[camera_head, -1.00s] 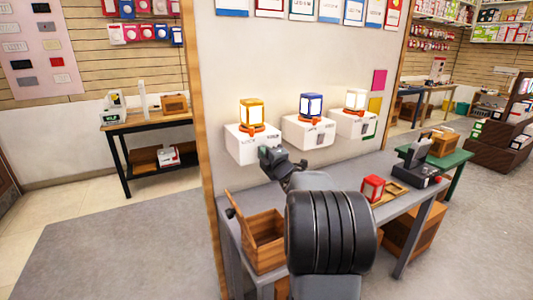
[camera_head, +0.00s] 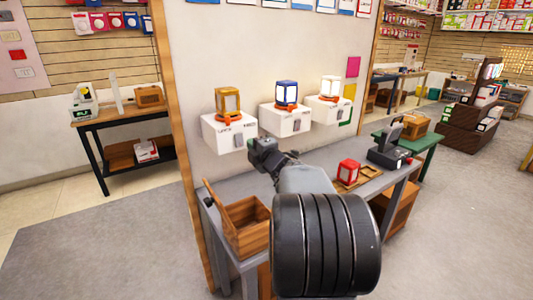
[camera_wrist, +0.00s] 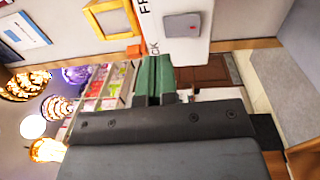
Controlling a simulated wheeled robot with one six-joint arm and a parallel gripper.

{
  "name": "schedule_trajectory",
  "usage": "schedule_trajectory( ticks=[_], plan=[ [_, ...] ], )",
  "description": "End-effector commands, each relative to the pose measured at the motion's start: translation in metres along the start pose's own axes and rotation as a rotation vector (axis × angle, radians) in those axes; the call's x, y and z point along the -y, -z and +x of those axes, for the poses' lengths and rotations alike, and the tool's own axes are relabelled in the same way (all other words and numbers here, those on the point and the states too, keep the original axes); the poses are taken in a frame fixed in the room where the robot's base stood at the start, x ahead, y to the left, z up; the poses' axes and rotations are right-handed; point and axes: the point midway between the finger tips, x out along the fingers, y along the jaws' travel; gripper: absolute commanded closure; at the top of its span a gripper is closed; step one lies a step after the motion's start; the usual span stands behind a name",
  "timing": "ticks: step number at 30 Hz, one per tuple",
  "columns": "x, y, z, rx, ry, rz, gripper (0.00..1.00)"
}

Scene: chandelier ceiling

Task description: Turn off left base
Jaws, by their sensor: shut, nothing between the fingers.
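The left base (camera_head: 222,136) is a white box on the wall with a grey switch (camera_head: 239,140) on its front. A yellow-framed lantern (camera_head: 228,101) stands on it on an orange foot, its panes dull and unlit. My gripper (camera_head: 256,147) is just right of and below this base, its fingers shut and empty. In the wrist view the green fingers (camera_wrist: 154,80) are close to the white base (camera_wrist: 150,22) and apart from its switch (camera_wrist: 182,24). The middle base (camera_head: 285,121) bears a lit blue lantern (camera_head: 287,93); the right base (camera_head: 328,110) bears a lit white lantern (camera_head: 330,88).
Below the bases, a grey table (camera_head: 315,178) holds an open wooden box (camera_head: 246,225), a red lantern (camera_head: 348,171) and a dark device (camera_head: 389,158). A wooden post (camera_head: 178,120) edges the wall on the left. Open floor (camera_head: 90,245) lies left.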

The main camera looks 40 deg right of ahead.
Motion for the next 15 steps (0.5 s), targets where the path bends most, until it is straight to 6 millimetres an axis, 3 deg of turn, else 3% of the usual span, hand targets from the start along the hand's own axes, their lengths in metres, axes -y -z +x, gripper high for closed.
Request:
schedule_trajectory(
  ticks=[6,15],
  plan=[
    [-0.009,0.0,-0.04,0.001,0.0,-0.001,1.0],
    [-0.013,0.0,-0.067,-0.001,0.001,0.0,1.0]
  ],
)
